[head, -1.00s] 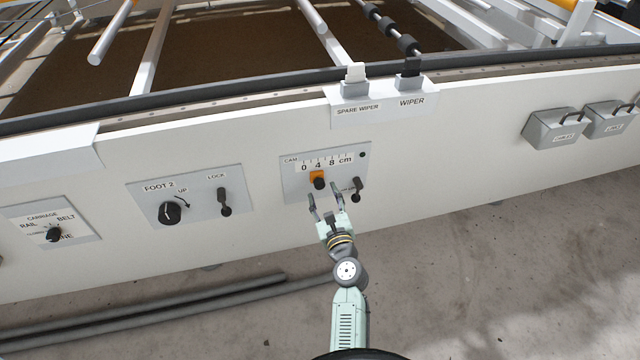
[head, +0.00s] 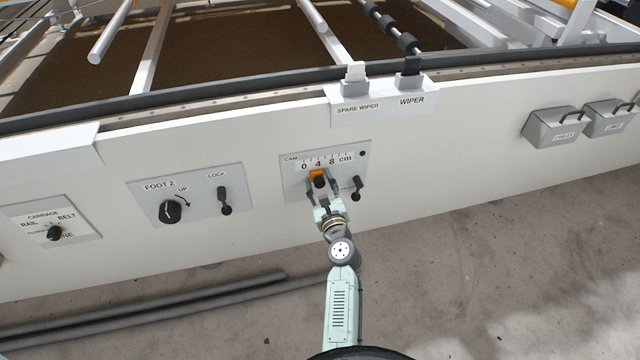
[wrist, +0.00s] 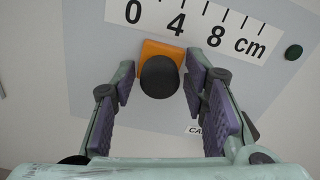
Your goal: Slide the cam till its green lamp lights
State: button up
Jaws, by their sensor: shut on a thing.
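The cam is an orange slider block (head: 317,174) with a round black knob (wrist: 159,77), set on a grey panel under a white scale (wrist: 190,24) marked 0, 4, 8 cm. The block sits about below the 4. My gripper (head: 321,184) has its fingers on either side of the knob and is shut on it; in the wrist view the purple pads (wrist: 160,82) flank the knob. The lamp (wrist: 293,52) at the panel's upper right is a dull dark green with no visible glow; it also shows in the head view (head: 362,154).
A black lever (head: 356,188) stands just right of my gripper, its label partly hidden. FOOT 2 knob (head: 170,211) and LOCK lever (head: 225,201) are to the left. Wiper holders (head: 383,107) jut out above. Grey bins (head: 555,128) hang at the right.

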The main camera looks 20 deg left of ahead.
grip_shut()
jog(key=shift+w+d, duration=0.35)
jog(key=shift+d, duration=0.25)
jog(key=o, duration=0.5)
grip_release()
jog(key=shift+o, duration=0.2)
